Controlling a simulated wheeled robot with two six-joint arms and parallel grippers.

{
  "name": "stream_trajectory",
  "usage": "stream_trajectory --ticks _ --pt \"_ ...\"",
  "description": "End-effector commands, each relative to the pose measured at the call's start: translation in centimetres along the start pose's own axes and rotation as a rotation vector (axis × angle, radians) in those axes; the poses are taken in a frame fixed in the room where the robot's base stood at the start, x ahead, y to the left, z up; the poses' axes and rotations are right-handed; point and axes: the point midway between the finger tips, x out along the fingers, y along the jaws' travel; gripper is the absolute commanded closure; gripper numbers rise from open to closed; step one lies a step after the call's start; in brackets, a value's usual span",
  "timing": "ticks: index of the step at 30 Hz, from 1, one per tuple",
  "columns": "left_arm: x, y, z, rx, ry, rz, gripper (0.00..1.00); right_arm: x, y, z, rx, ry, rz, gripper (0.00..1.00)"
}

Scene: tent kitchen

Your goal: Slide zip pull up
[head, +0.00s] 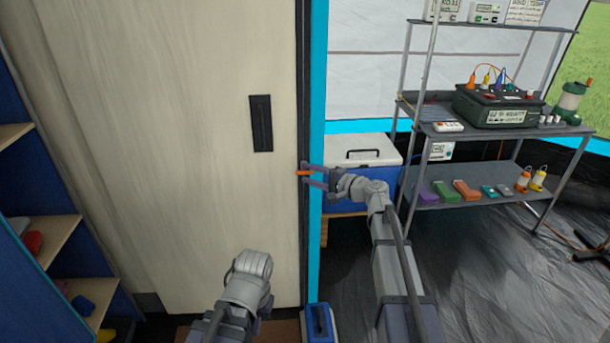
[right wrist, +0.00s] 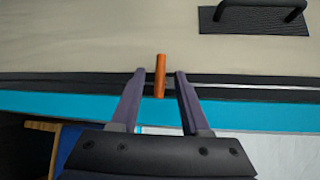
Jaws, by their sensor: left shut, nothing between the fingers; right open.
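The orange zip pull (head: 303,172) sits on the dark zip strip (head: 304,80) at the right edge of the cream panel. My right gripper (head: 309,174) is open, with its fingers reaching to the pull from the right. In the right wrist view the pull (right wrist: 160,75) stands between the two fingertips of my right gripper (right wrist: 161,74), with a gap on each side. The dark zip strip (right wrist: 260,86) runs across behind it. My left gripper (head: 261,318) is low in front of the panel, mostly hidden by its own wrist, shut and empty, away from the pull.
The cream panel (head: 200,200) has a black handle (head: 261,123). A cyan frame strip (head: 318,80) borders it. A blue cooler with a white lid (head: 362,150) and a metal shelf (head: 480,125) stand right. A blue shelf unit (head: 25,270) is left; a blue box (head: 318,322) is low centre.

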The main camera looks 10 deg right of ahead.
Motion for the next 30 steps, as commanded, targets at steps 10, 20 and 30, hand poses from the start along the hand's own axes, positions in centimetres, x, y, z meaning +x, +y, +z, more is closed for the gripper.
stream_trajectory --ticks 10,20,30 --pt "0.3 0.0 0.0 0.0 0.0 0.0 1.0 2.0 0.0 0.0 0.0 0.0 0.001 0.54" --pt "0.3 0.0 0.0 0.0 0.0 0.0 1.0 2.0 0.0 0.0 0.0 0.0 0.001 0.7" --pt "0.3 0.0 0.0 0.0 0.0 0.0 1.0 2.0 0.0 0.0 -0.001 0.0 0.001 1.0"
